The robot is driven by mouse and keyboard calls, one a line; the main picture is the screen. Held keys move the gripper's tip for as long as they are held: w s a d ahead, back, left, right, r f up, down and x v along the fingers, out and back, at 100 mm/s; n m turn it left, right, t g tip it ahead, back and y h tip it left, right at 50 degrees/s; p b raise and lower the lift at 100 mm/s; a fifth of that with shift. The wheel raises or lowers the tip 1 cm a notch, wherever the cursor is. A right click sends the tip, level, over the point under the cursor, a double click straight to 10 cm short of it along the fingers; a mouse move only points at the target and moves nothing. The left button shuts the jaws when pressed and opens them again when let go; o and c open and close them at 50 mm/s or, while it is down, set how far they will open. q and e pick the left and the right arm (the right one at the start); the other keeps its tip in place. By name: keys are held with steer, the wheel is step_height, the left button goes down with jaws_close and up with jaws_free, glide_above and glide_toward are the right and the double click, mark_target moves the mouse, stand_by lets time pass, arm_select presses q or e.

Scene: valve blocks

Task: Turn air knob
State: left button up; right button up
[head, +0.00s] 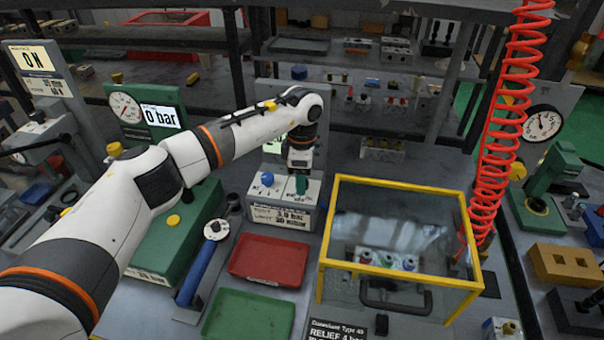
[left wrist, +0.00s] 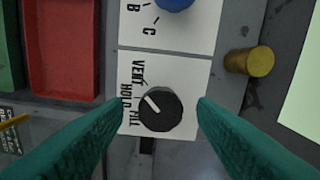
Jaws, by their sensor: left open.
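A black round knob (left wrist: 161,108) with a white pointer line sits on a pale plate (left wrist: 192,76) marked VENT, HOLD and FILL. The pointer aims up-left, towards the VENT and HOLD side; I cannot tell exactly which mark. My left gripper (left wrist: 160,122) is open, its teal fingers on either side of the knob with gaps, not visibly touching it. In the head view the left gripper (head: 301,184) points down over the white valve block (head: 283,217) and hides the black knob. A blue knob (head: 267,179) stands beside it on the block. My right gripper is not in view.
A gauge (head: 125,107) with a "0 bar" display (head: 161,117) stands at the back left. A red tray (head: 268,260), a green tray (head: 249,315) and a yellow-framed clear box (head: 395,190) stand in front. A brass post (left wrist: 250,62) rises near the right finger.

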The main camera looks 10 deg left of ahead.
arm_select(q)
steer(key=shift+f, duration=0.2)
steer(key=shift+c, duration=0.3)
steer(key=c, duration=0.9)
